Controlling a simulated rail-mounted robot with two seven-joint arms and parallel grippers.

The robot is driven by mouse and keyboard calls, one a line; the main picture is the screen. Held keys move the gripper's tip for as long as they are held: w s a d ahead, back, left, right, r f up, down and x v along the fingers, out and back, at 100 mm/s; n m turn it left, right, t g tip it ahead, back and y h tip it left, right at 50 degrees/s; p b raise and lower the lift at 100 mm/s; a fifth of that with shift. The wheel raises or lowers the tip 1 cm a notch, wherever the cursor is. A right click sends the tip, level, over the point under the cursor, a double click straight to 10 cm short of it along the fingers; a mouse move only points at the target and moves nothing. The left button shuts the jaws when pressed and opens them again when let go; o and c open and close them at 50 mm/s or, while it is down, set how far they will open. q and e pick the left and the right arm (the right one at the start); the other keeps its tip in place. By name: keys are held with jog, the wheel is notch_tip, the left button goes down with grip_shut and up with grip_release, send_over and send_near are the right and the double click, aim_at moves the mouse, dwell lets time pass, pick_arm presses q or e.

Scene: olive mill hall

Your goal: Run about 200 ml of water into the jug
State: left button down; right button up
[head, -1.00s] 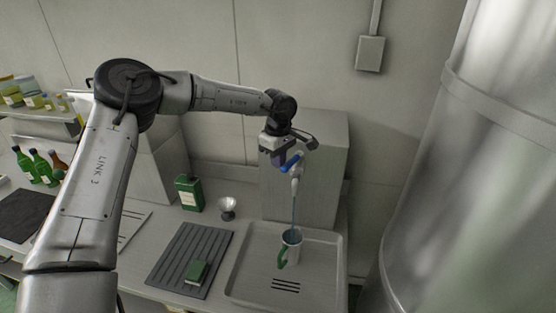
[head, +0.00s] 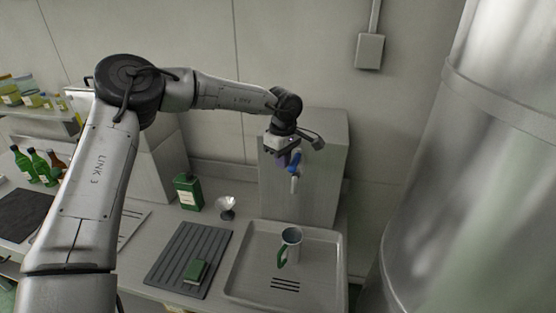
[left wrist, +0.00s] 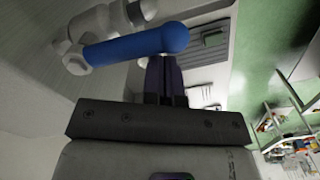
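The jug (head: 294,244), pale with a green handle, stands upright on the grey drain tray under the tap (head: 294,184). No stream shows between spout and jug now; the water level inside cannot be made out. The tap's blue lever (head: 295,160) points down along the tap. My left gripper (head: 284,158) is at the lever. In the left wrist view its dark fingers (left wrist: 166,80) are together, with nothing visible between them, and their tips are right against or beside the blue lever (left wrist: 135,46). Contact is hard to confirm. My right gripper is not in view.
The drain tray (head: 240,270) has slots in front of the jug. To its left are a ribbed dark mat (head: 172,262) with a green block (head: 195,272), a small metal cup (head: 226,207) and a green tin (head: 188,192). A large steel tank (head: 470,180) fills the right.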

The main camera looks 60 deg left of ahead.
pick_arm(q)
jog(key=shift+w+d+r, duration=0.1)
jog(key=shift+w+d, duration=0.3)
jog(key=shift+d, duration=0.35)
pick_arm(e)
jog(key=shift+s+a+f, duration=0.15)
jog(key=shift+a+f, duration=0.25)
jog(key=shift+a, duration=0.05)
pick_arm(q)
jog(key=shift+r, duration=0.1)
notch_tip(320, 180, up, 5)
jog(key=p, duration=0.3)
send_over(291, 164)
jog(key=shift+w+d, duration=0.1)
jog(key=shift+w, duration=0.25)
jog(key=shift+s+r, duration=0.1)
jog(key=shift+r, duration=0.2)
jog(key=shift+s+r, duration=0.1)
jog(key=shift+s, duration=0.05)
jog(key=shift+a, duration=0.25)
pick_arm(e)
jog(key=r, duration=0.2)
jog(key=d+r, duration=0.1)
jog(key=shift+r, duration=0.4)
